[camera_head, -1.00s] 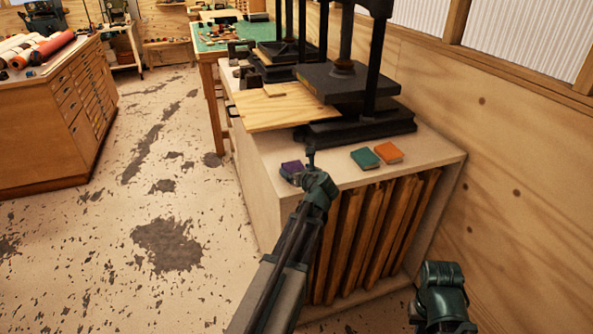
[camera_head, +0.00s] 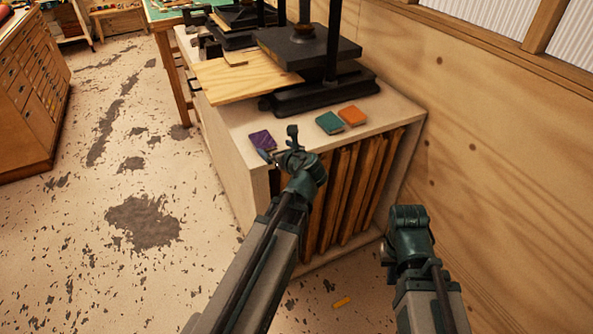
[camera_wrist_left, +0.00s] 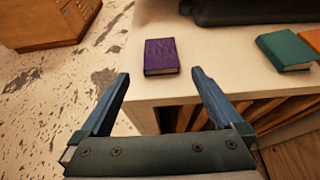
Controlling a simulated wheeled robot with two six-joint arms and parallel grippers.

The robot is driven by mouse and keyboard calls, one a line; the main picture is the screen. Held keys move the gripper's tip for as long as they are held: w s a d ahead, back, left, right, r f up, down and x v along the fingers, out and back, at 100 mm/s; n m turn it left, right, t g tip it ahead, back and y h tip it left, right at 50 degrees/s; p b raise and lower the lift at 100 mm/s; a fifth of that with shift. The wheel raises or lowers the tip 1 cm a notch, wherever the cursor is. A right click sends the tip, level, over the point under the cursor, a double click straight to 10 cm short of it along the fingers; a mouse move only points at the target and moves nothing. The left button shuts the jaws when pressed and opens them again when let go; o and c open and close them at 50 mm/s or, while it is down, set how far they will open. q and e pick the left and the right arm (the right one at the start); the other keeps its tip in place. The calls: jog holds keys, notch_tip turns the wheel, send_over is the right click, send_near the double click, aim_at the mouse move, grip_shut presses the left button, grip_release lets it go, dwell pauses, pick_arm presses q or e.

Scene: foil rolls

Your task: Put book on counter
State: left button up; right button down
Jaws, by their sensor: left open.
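A purple book (camera_head: 262,140) lies flat near the front left corner of the white counter (camera_head: 236,119). In the left wrist view the purple book (camera_wrist_left: 161,57) lies ahead of and between the open fingers, apart from them. A teal book (camera_head: 329,123) and an orange book (camera_head: 352,115) lie side by side further right on the counter. My left gripper (camera_head: 279,144) is open and empty at the counter's front edge, just beside the purple book. My right arm's end (camera_head: 408,232) is low at the right, in front of the counter; its fingers are hidden.
A black press (camera_head: 315,60) stands on the counter behind the books, with a wooden board (camera_head: 238,82) jutting left. Upright wooden boards (camera_head: 345,190) fill the shelf below. A plywood wall (camera_head: 490,150) bounds the right. The floor at left is open.

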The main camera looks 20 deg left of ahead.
pick_arm(q)
jog(key=s+d+f+n+g+h, duration=0.3)
jog(key=s+d+n, duration=0.3)
jog(key=d, duration=0.3)
jog(key=s+d+f+n+g+h, duration=0.3)
jog(key=s+d+f+n, duration=0.3)
jog(key=d, duration=0.4)
jog(key=s+d+f+n+g+h, duration=0.3)
jog(key=s+d+f+n, duration=0.1)
jog(key=s+d+n, duration=0.3)
jog(key=d+n, duration=0.2)
jog(key=n, duration=0.1)
jog(key=shift+s+d+f, duration=0.15)
jog(key=shift+d+f, duration=0.1)
jog(key=shift+d, duration=0.05)
notch_tip(320, 180, up, 6)
jog(key=p, duration=0.6)
